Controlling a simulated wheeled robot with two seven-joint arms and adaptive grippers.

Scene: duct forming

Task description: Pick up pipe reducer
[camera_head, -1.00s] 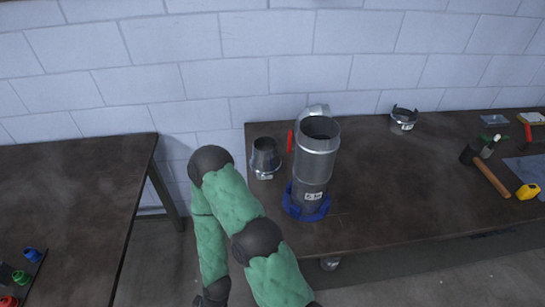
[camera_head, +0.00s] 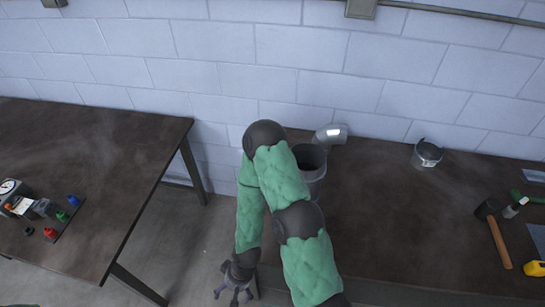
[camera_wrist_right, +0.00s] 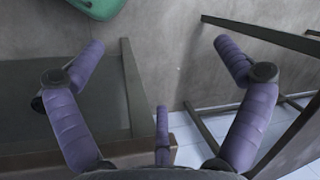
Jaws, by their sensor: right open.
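The pipe reducer does not show now; my green right arm covers the part of the right-hand table where a grey tapered piece showed earlier. A round metal duct (camera_head: 311,168) stands there, partly hidden behind the arm. My right gripper (camera_head: 234,294) hangs low over the floor gap between the two tables, at the bottom of the head view. In the right wrist view its purple fingers (camera_wrist_right: 163,68) are spread wide with nothing between them. My left gripper is out of view.
A metal elbow (camera_head: 331,133) lies behind the duct. A short metal collar (camera_head: 427,154) stands farther right, with a hammer (camera_head: 498,241) and yellow item (camera_head: 535,268) beyond. The left table (camera_head: 100,150) has clear room at its middle and small coloured parts in front.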

